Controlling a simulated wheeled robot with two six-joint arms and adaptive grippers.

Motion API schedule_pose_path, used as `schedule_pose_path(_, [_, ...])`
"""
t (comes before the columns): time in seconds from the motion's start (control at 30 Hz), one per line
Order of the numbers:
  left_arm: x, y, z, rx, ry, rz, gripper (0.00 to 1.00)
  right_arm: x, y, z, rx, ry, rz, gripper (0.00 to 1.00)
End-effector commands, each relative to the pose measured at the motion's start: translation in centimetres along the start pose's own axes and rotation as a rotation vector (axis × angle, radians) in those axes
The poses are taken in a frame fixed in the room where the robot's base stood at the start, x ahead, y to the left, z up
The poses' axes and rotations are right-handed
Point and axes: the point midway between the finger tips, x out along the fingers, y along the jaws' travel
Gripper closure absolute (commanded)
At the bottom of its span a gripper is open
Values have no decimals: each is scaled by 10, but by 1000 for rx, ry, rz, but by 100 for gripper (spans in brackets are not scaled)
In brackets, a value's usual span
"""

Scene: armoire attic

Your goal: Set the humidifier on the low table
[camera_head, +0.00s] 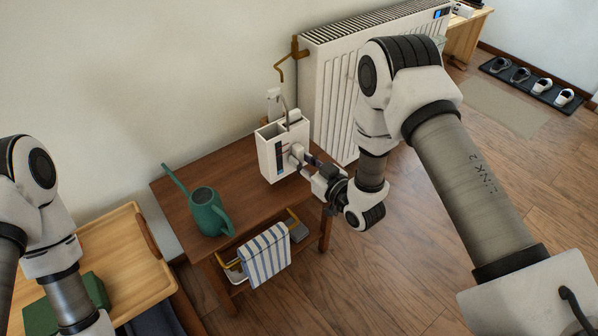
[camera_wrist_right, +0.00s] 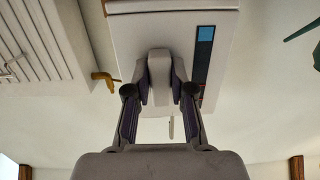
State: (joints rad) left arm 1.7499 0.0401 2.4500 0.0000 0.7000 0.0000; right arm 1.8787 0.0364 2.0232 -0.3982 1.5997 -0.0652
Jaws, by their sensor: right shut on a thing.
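The humidifier (camera_head: 270,160) is a white box with a dark, blue-topped strip on its front. It looks upright at the right end of the brown low table (camera_head: 225,160). I cannot tell whether its base touches the tabletop. My right gripper (camera_head: 303,162) is shut on the humidifier's front handle. In the right wrist view the humidifier (camera_wrist_right: 216,25) fills the top centre, and my right gripper's fingers (camera_wrist_right: 160,90) close on its handle from both sides. My left arm shows at the left edge in the head view, but its gripper is out of view.
A green watering can (camera_head: 207,212) stands at the table's left front. A striped cloth (camera_head: 265,255) hangs at the lower shelf. A white radiator (camera_head: 345,80) with a brass pipe (camera_head: 285,62) is close behind on the right. A wooden tray (camera_head: 120,255) is at lower left.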

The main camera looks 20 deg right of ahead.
Motion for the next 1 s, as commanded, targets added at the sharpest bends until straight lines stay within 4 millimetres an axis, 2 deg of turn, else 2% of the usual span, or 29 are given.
schedule_pose_path(0.1, [3,0,0,0,0,0,60,9,-4,2,0,4,0,100])
schedule_pose_path(0.3, [14,0,0,0,0,0,60,12,-3,33,2,2,1,100])
schedule_pose_path(0.63, [15,0,0,0,0,0,60,12,-3,36,1,3,1,100])
schedule_pose_path(0.67, [14,0,0,0,0,0,60,12,-3,37,2,-1,1,70])
schedule_pose_path(0.7, [14,0,0,0,0,0,60,12,-3,36,1,-1,1,56])
schedule_pose_path(0.73, [14,0,0,0,0,0,60,12,-3,36,1,-1,1,52])
schedule_pose_path(1.0, [13,0,0,0,0,0,60,11,-3,36,1,0,1,52])
